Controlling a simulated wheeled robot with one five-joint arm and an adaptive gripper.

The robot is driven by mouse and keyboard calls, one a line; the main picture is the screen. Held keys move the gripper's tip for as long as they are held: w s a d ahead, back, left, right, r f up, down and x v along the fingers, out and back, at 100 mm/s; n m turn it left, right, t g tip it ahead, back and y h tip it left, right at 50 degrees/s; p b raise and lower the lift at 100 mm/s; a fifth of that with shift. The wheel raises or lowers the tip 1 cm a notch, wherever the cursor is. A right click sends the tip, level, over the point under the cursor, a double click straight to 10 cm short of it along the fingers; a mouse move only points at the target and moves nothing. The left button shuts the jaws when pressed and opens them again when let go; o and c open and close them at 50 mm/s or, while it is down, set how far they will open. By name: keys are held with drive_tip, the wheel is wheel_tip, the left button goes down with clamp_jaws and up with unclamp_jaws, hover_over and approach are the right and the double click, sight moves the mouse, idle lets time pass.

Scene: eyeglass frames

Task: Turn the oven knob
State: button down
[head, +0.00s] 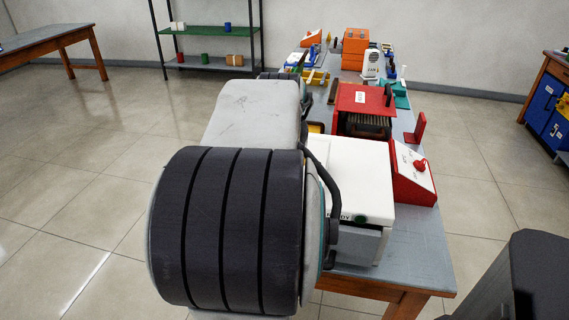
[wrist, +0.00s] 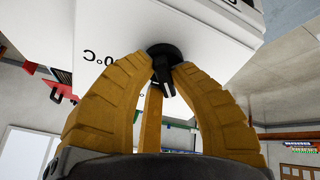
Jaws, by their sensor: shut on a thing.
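The oven is a white box (head: 362,168) on the near end of the bench, partly covered by my arm in the head view. In the wrist view its white panel (wrist: 215,45) fills the top, with upside-down "0°C" lettering to the left of the knob. The black oven knob (wrist: 163,66) has a raised grip bar. My gripper (wrist: 164,76) has yellow fingers closed around the knob, their tips against its sides. My gripper is hidden in the head view.
A white-and-red sloped box (head: 412,180) with a red knob stands right of the oven. A red open-fronted box (head: 362,99) is behind it. More items crowd the bench's far end. The floor left of my arm is clear.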

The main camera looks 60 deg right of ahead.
drive_tip(key=shift+f, duration=0.1)
drive_tip(key=c, duration=1.1)
unclamp_jaws()
drive_tip(key=v, duration=1.2)
drive_tip(key=shift+o, duration=0.6)
